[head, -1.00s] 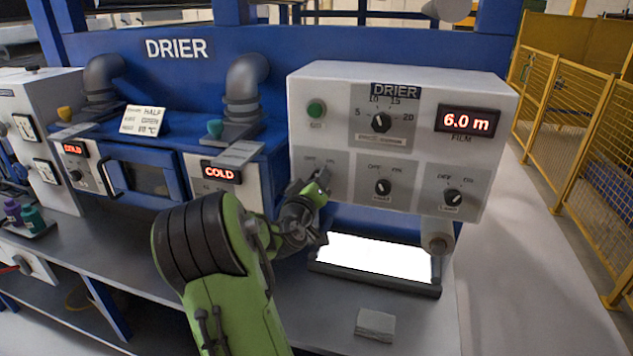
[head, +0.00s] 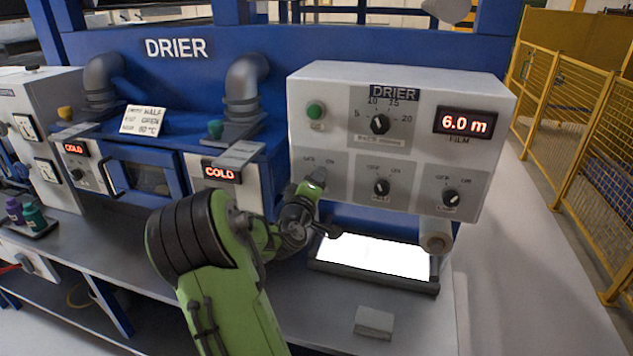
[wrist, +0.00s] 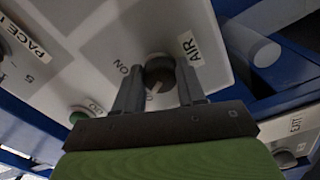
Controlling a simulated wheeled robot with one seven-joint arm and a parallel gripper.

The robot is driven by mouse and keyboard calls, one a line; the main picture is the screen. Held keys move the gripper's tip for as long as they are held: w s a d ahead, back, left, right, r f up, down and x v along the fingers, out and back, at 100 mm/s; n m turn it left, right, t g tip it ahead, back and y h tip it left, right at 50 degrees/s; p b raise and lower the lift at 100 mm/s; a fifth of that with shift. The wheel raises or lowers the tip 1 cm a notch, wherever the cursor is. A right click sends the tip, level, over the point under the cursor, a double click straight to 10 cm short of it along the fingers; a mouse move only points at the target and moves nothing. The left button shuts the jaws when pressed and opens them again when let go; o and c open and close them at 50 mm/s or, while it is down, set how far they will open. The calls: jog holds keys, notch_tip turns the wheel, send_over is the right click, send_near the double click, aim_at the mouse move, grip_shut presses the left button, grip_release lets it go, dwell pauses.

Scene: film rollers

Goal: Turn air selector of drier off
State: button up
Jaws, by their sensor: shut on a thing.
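The drier control box (head: 300,75) has three selectors in its lower row. The air selector (wrist: 160,70) is a dark round knob next to the AIR label in the wrist view. In the head view my gripper hides it at the lower left of the box. My gripper (wrist: 158,82) is shut on this knob, one finger on each side. The ON mark shows beside the left finger. A pale line shows by the knob, but its exact pointing is hard to tell. In the head view my gripper (head: 318,180) reaches up to the panel from below.
The middle (head: 381,187) and right (head: 450,197) selectors, pace dial (head: 380,124) and green button (head: 316,110) are close by. A lit panel (head: 375,255) lies below the box. The blue drier (head: 150,178) stands left; a yellow fence (head: 580,140) is at right.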

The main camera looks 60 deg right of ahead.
jog(key=o, duration=1.1)
jog(key=shift+c, duration=0.2)
jog(key=s+a+b, duration=0.2)
jog(key=a+b, duration=0.3)
jog(key=a, duration=1)
jog(key=shift+s+a, duration=0.2)
jog(key=shift+a, duration=0.1)
